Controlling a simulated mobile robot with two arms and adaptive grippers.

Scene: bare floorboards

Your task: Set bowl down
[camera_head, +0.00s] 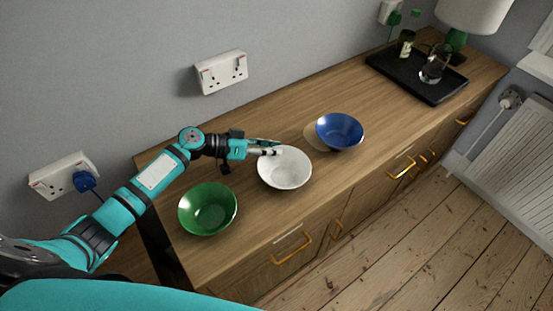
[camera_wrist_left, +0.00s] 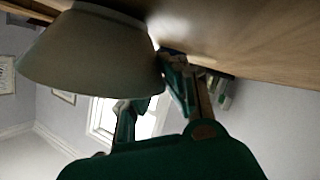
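A white bowl (camera_head: 285,173) is upright at the middle of the wooden cabinet top, between a green bowl and a blue bowl. My left gripper (camera_head: 274,147) is at its back-left rim. In the left wrist view, the pale bowl (camera_wrist_left: 85,55) fills the upper left, and the gripper (camera_wrist_left: 158,80) has one finger on each side of its wall. The fingers lean together and look shut on the rim; one fingertip is hidden behind the bowl. The bowl's base appears at or very near the wood. My right gripper is not in view.
The green bowl (camera_head: 208,209) stands close at front left. The blue bowl (camera_head: 340,131) is at right, with a round brownish patch beside it. A black tray (camera_head: 415,76) with a jar and glass jug, and a lamp (camera_head: 475,15), are at the far end. The wall is close behind.

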